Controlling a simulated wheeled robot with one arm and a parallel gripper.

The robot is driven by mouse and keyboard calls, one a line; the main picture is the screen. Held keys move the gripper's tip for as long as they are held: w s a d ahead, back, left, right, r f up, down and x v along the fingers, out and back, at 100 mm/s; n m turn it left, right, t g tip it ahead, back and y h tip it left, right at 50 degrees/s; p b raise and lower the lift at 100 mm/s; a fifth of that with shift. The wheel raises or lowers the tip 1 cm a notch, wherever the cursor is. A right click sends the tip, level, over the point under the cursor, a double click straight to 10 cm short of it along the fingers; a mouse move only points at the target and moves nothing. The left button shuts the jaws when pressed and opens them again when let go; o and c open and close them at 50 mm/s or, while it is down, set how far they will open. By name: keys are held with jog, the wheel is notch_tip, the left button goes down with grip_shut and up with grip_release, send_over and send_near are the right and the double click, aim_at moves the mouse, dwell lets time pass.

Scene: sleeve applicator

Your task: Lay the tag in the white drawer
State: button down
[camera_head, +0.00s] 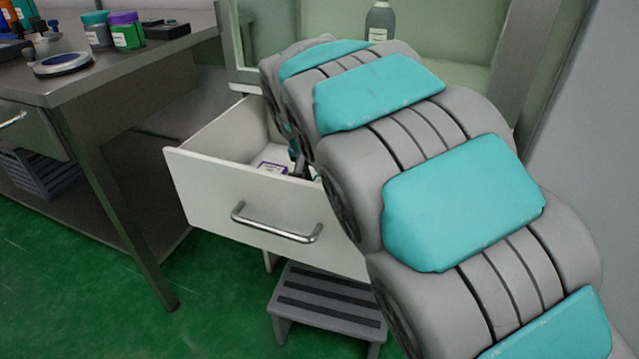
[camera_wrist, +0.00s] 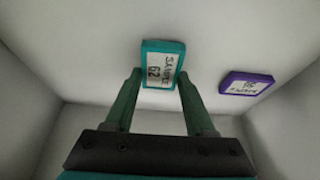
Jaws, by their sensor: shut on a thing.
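The white drawer (camera_head: 245,205) is pulled open below the cabinet in the head view. Its pale inner walls (camera_wrist: 40,90) surround my gripper in the wrist view. My gripper (camera_wrist: 160,78) points down inside the drawer, shut on a teal-edged tag (camera_wrist: 163,62) with a white label reading "SAMPLE 62". The tag is between the fingertips, over the drawer's floor; I cannot tell whether it touches the floor. In the head view my gripper (camera_head: 298,168) is mostly hidden by my arm, and the held tag is not clear.
A purple-edged tag (camera_wrist: 247,83) lies on the drawer floor right of the held tag; it also shows in the head view (camera_head: 270,168). A steel table (camera_head: 95,75) with jars stands left. A grey step stool (camera_head: 325,300) is below the drawer.

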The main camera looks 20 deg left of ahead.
jog(key=shift+f, duration=0.55)
jog(key=shift+f, duration=0.15)
jog(key=shift+f, duration=0.1)
jog(key=shift+c, duration=1.2)
grip_release()
jog(key=shift+s+f, duration=0.1)
jog(key=shift+f, duration=0.1)
jog(key=shift+d, duration=0.1)
